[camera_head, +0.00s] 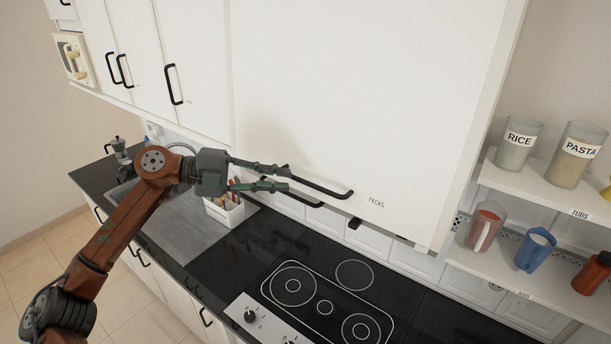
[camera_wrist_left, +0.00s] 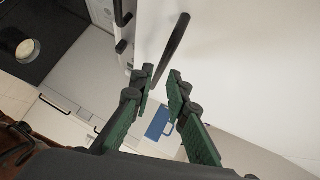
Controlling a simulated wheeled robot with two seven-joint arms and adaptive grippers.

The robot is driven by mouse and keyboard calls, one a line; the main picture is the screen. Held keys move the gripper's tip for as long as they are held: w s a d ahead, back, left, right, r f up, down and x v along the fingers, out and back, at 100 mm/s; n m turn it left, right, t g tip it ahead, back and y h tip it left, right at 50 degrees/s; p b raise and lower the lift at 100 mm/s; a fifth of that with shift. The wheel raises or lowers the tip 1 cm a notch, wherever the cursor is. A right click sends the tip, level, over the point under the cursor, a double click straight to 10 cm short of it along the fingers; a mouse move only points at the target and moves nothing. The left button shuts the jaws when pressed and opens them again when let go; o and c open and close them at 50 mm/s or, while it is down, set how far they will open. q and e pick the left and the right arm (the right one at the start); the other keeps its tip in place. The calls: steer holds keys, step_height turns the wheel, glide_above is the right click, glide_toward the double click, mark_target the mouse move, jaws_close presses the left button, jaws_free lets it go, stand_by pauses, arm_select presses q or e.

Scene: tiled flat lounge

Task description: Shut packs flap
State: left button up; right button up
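The packs flap (camera_head: 350,100) is a large white panel marked PACKS, hanging down over the hob. A black bar handle (camera_head: 325,187) runs along its lower edge; a second dark bar shows just below it. From the head view I cannot tell whether the flap is fully shut. My left gripper (camera_head: 289,178) is at the left end of the handle, its fingers apart. In the left wrist view the dark bar (camera_wrist_left: 174,45) reaches the gap between the fingertips (camera_wrist_left: 161,74); I cannot tell whether they touch it. My right gripper is not in view.
A black hob (camera_head: 325,305) and worktop lie below. A white utensil holder (camera_head: 225,212) stands under my left gripper. Shelves at the right hold jars marked RICE (camera_head: 516,148) and PASTA (camera_head: 577,158), a blue mug (camera_head: 535,250) and other mugs. White cupboards (camera_head: 190,75) are at the left.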

mark_target(301, 182)
arm_select(q)
steer(key=x, duration=0.2)
steer(key=p+x, duration=0.1)
steer(key=x, duration=0.2)
steer(key=shift+s+d+r, duration=0.15)
steer(key=shift+s+d, duration=0.15)
steer(key=shift+d, duration=0.15)
steer(key=shift+w+d, duration=0.15)
steer(key=shift+d, duration=0.1)
jaws_close()
